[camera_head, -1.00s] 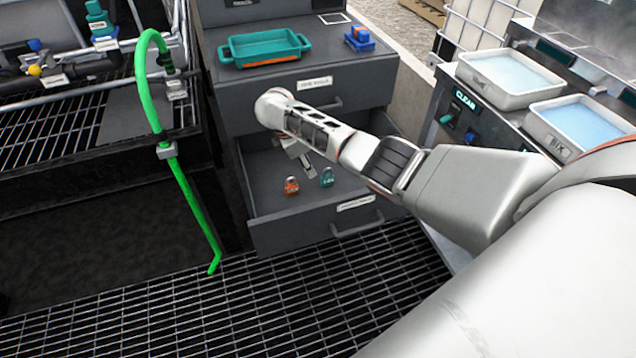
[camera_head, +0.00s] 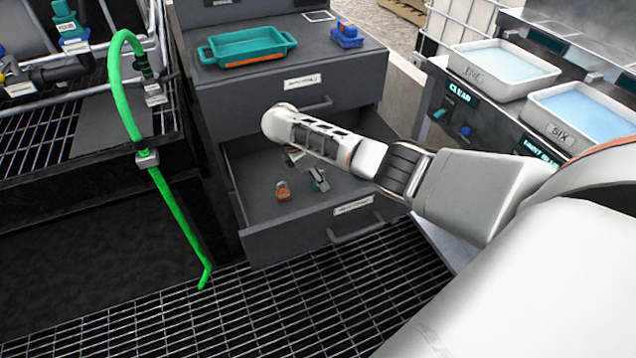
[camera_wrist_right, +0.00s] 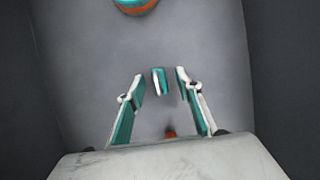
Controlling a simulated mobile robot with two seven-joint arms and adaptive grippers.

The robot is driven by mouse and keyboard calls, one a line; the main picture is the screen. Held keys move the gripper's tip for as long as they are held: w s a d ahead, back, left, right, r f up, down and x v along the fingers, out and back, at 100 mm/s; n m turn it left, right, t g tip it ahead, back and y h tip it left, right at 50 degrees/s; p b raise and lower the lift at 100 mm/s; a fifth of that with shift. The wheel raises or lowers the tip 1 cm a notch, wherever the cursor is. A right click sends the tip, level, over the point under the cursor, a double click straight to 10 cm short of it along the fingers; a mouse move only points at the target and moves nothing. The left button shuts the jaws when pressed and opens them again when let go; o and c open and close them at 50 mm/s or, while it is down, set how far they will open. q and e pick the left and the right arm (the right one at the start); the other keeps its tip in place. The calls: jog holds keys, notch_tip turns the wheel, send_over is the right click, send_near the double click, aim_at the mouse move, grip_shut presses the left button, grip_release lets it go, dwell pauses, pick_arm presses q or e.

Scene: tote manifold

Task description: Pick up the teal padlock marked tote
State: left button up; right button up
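In the right wrist view my right gripper (camera_wrist_right: 160,76) is open, its two teal-padded fingers spread apart. A small teal block with a pale edge (camera_wrist_right: 161,83) lies between the fingertips, with a gap on each side; it appears to be the teal padlock, but no marking can be read. In the head view my right gripper (camera_head: 310,172) reaches down into the open drawer (camera_head: 262,215) and largely covers the place of the teal padlock. An orange padlock (camera_head: 283,192) stands on the drawer floor left of it. My left gripper is not in view.
The drawer walls stand close around the gripper. On the cabinet top are a teal tray (camera_head: 247,48) and a blue-and-orange block (camera_head: 347,35). A green hose (camera_head: 165,190) hangs at left. An orange-and-teal item (camera_wrist_right: 136,6) shows at the wrist view's top edge.

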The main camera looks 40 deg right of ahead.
jog(key=shift+w+r, duration=0.1)
jog(key=shift+r, duration=0.15)
grip_shut()
